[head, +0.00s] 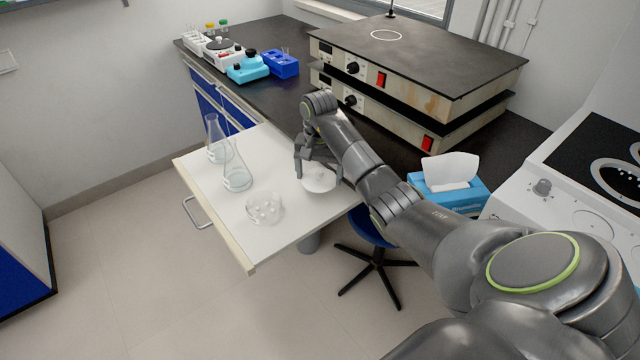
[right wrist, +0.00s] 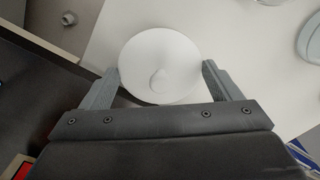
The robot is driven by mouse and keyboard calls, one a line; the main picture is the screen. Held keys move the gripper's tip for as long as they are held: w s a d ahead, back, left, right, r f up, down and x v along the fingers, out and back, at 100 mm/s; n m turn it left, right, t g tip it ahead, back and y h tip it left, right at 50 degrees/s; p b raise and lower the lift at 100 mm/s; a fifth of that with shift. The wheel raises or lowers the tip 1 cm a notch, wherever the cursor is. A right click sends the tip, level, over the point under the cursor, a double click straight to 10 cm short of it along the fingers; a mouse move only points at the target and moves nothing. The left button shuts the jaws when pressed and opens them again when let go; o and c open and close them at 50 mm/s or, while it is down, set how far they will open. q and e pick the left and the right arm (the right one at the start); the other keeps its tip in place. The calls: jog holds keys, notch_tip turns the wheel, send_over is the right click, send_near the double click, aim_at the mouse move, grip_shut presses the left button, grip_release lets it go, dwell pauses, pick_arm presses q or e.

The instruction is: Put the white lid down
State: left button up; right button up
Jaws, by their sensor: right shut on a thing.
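The white lid (head: 318,181) is a round disc at the right part of the white pull-out board, under my right gripper (head: 318,168). In the right wrist view the lid (right wrist: 160,66) is a flat white disc with a small knob, between the two fingers of the right gripper (right wrist: 158,85). The gripper is shut on it. I cannot tell whether the lid touches the board or is just above it. My left gripper is not in view.
The white board (head: 215,190) carries a clear glass dish (head: 264,208) with small white pieces and two glass flasks (head: 236,168) (head: 214,138) at left. A blue tissue box (head: 450,190) stands at right. Stacked hotplate-like units (head: 415,75) stand behind on the black bench. The board's front is clear.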

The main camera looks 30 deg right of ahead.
aim_at(319, 177)
notch_tip(319, 177, down, 4)
jog(key=shift+r, duration=0.1)
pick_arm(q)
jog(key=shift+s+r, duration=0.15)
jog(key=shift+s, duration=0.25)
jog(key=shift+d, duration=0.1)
pick_arm(e)
jog(key=shift+s, duration=0.1)
jog(key=shift+f, duration=0.2)
jog(key=o, duration=0.8)
jog(key=shift+r, duration=0.1)
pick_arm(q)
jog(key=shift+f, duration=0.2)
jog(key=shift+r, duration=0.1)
pick_arm(e)
jog(key=shift+r, duration=0.1)
